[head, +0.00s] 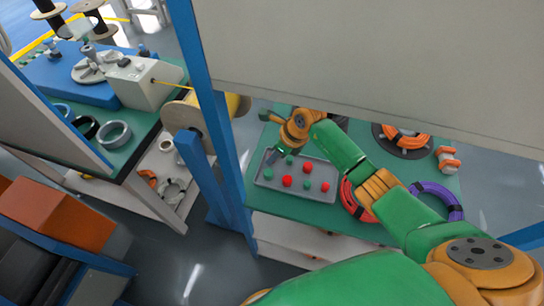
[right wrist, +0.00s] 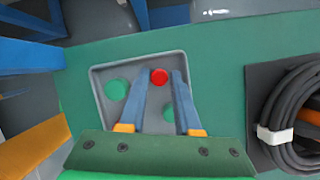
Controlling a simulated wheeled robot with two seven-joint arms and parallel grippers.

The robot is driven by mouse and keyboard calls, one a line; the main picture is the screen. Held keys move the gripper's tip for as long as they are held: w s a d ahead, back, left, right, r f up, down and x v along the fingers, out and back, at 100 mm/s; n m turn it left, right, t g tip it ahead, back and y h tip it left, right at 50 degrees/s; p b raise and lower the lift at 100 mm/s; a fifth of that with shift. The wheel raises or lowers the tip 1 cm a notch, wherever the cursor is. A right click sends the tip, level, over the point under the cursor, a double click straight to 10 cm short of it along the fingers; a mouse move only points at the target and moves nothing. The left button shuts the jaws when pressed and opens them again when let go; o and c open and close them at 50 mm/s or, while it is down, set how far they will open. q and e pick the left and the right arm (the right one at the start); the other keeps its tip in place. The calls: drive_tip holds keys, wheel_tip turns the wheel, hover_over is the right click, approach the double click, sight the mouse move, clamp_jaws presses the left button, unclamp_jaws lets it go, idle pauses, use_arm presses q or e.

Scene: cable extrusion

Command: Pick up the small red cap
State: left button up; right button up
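Several small round red and green caps lie in a shallow grey tray (head: 262,183) on the green table. In the head view red caps show at the middle (head: 287,181), the back (head: 308,168) and the right (head: 325,186). My right gripper (head: 271,158) is over the tray's back left part, pointing down. In the right wrist view one red cap (right wrist: 159,76) appears between the tips of my open right gripper (right wrist: 161,75). I cannot tell whether the fingers touch it. A green cap (right wrist: 117,89) lies left of the fingers. My left gripper is not in view.
A red cable coil (head: 349,199), a purple coil (head: 455,207) and an orange coil (head: 404,138) lie right of the tray. A blue post (head: 222,150) stands left of the table. A large pale panel (head: 380,60) hangs above its back.

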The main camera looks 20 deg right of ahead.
drive_tip(key=shift+s+r, duration=0.1)
drive_tip(key=shift+s, duration=0.05)
clamp_jaws()
drive_tip(key=shift+r, duration=0.25)
wheel_tip(320, 180, up, 6)
drive_tip(key=s+d+b, duration=0.2)
drive_tip(key=s+d, duration=0.1)
drive_tip(key=s, duration=0.1)
drive_tip(key=s+d+b, duration=0.3)
drive_tip(key=s+d, duration=0.1)
drive_tip(key=s+d+b, duration=0.3)
drive_tip(key=s+d, duration=0.1)
drive_tip(key=shift+s+d+f, duration=0.1)
drive_tip(key=shift+s+f, duration=0.15)
drive_tip(key=shift+f, duration=0.05)
drive_tip(key=shift+s+d+r+b, duration=0.3)
drive_tip(key=shift+s+r+b, duration=0.15)
drive_tip(key=shift+r, duration=0.1)
